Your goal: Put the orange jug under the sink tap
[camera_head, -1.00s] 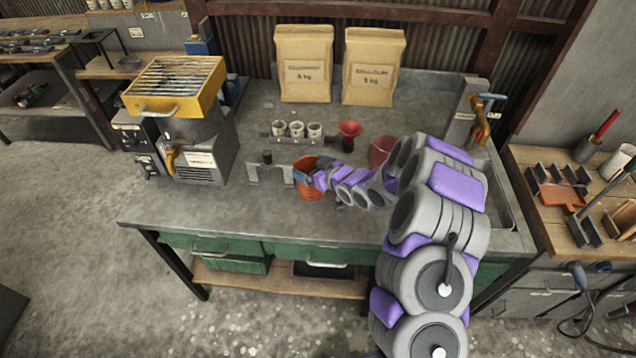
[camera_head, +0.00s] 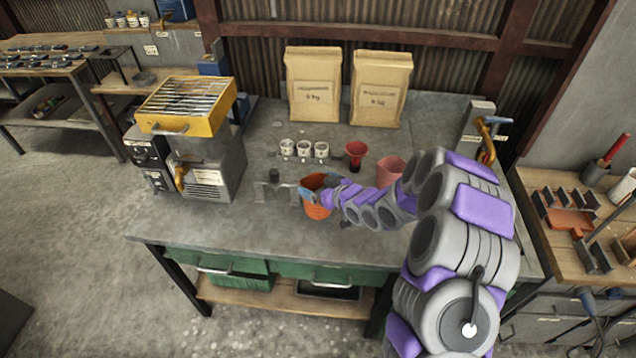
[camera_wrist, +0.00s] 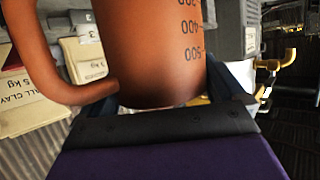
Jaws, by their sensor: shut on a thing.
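The orange jug (camera_head: 317,206) is near the middle of the workbench in the head view. My gripper (camera_head: 318,192) is shut on it. In the wrist view the orange jug (camera_wrist: 150,45) fills the upper middle, with volume marks on its side and its handle at the left. Blue fingers of my gripper (camera_wrist: 165,95) lie on both sides of it. I cannot tell whether the jug touches the bench. The yellow-handled sink tap (camera_head: 487,140) stands at the bench's right rear. The sink itself is mostly hidden behind my arm.
A pink container (camera_head: 391,168) and a red funnel (camera_head: 355,153) stand behind the jug, with white cups (camera_head: 304,149) to their left. Two paper bags (camera_head: 314,85) stand at the back. A yellow-topped machine (camera_head: 187,105) is at the left. The bench's front left is clear.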

